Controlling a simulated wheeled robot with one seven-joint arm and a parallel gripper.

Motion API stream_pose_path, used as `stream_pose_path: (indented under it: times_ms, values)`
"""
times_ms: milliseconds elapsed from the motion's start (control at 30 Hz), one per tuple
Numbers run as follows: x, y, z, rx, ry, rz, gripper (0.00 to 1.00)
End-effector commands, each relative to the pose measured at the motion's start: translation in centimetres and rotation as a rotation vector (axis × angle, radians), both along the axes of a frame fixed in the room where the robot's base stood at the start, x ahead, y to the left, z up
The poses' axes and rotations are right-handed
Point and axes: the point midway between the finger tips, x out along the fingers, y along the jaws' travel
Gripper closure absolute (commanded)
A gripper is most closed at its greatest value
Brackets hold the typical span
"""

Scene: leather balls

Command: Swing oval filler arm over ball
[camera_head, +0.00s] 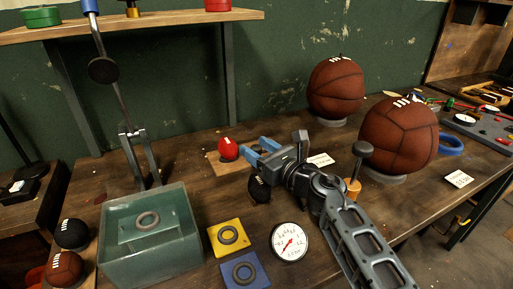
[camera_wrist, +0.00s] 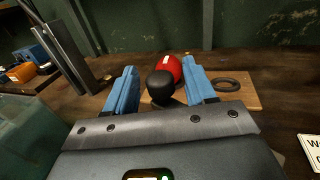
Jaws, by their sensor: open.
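My gripper (camera_head: 262,153) has blue fingers spread apart above the table, pointing toward the back left. In the wrist view, a black rounded knob (camera_wrist: 161,84) shows between the open fingers, with no visible grip on it; its lower part is hidden. Two large brown leather balls (camera_head: 336,88) (camera_head: 398,135) stand on stands at the right. A dark oval-topped post (camera_head: 362,150) stands beside my arm. I cannot tell which part is the oval filler arm.
A water tank (camera_head: 150,240) with a ring stands front left, below a tall lever (camera_head: 118,95). A dial gauge (camera_head: 289,241) and yellow (camera_head: 227,236) and blue pads with rings lie in front. A black ball (camera_head: 260,190) is below my gripper.

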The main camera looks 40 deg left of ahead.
Motion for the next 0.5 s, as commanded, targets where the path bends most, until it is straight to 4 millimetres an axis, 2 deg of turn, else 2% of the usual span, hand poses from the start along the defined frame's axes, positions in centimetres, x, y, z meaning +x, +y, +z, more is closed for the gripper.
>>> stream_pose_path:
  times_ms: [300, 500]
  values:
    - [-1.0, -4.4, 0.1, 0.001, 0.000, -0.003, 0.45]
    - [-1.6, -6.4, 0.0, 0.001, 0.001, -0.002, 0.45]
